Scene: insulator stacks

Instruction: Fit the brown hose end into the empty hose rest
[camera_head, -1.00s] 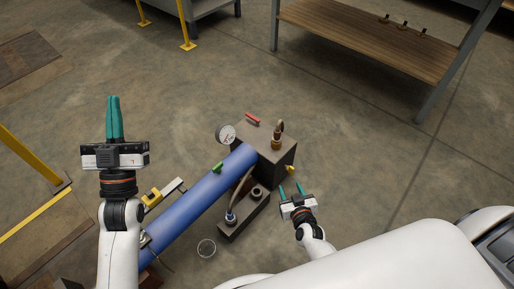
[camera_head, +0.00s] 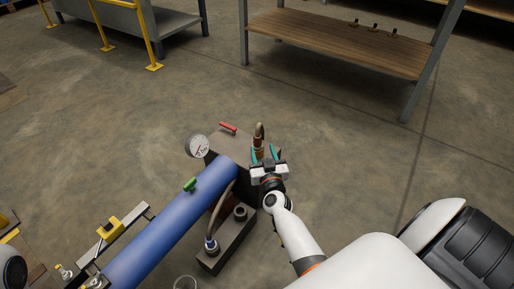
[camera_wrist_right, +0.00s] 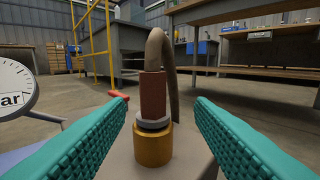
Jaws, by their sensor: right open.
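The brown hose end (camera_head: 259,143) stands upright at the dark block's top; in the right wrist view the hose end (camera_wrist_right: 153,96) sits in a brass fitting (camera_wrist_right: 153,145) with a grey collar. Its hose arches over and down behind. My right gripper (camera_head: 265,153) is open, its teal fingers on either side of the hose end, with gaps to both. The empty hose rest (camera_head: 240,212) is a short dark ring on the low dark box (camera_head: 225,243). My left gripper is out of view.
A hose with a blue-and-silver end (camera_head: 211,245) stands in the box's other rest. A blue pipe (camera_head: 165,230) with a green handle (camera_head: 190,184) runs to the block. A gauge (camera_head: 197,146) and red lever (camera_head: 228,127) are close by. Floor to the right is clear.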

